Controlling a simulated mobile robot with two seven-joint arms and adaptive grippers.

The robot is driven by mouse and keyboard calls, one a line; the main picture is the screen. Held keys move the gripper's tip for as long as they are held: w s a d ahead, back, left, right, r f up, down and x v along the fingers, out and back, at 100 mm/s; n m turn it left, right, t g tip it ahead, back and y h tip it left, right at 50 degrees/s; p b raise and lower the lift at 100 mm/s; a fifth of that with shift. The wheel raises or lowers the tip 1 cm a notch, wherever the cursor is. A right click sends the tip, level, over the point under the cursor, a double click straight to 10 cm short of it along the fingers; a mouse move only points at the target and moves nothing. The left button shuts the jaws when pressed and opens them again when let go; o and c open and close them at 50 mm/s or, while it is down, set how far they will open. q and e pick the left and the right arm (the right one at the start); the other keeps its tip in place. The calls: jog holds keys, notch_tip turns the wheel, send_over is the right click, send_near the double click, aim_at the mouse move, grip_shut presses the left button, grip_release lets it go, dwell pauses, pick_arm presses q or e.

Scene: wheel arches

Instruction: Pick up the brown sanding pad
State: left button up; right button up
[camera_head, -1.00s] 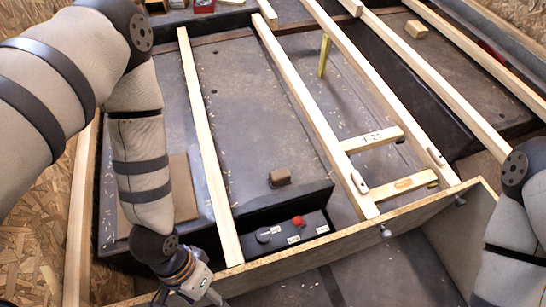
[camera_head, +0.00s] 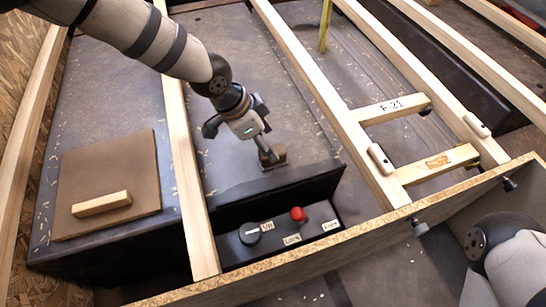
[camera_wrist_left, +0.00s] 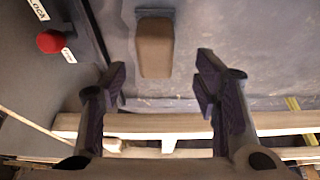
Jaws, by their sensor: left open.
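The brown sanding pad (camera_head: 279,155) is a small brown block on the dark grey deck, near its front edge. My left gripper (camera_head: 264,147) is at the pad in the head view, partly covering it. In the left wrist view the pad (camera_wrist_left: 155,46) lies ahead of the open, empty fingers (camera_wrist_left: 160,72), roughly centred between them and apart from both. Only a link of my right arm shows at the lower right of the head view; its gripper is out of view.
A control panel with a red knob (camera_head: 298,214) and a dark dial (camera_head: 250,232) sits just below the deck edge. Wooden rails (camera_head: 190,180) run on both sides of the pad. A brown board (camera_head: 110,175) with a light wooden block (camera_head: 101,204) lies at left.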

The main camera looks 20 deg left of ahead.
pick_arm(q)
jog(key=x, duration=0.1)
jog(key=b+x, duration=0.1)
jog(key=x, duration=0.2)
jog(key=shift+s+d+f, duration=0.15)
jog(key=shift+s+f, duration=0.05)
jog(key=shift+s, duration=0.05)
jog(key=shift+r, duration=0.1)
jog(key=c, duration=1.2)
jog(key=shift+c, duration=0.2)
notch_tip(320, 180, up, 10)
jog(key=p, duration=0.3)
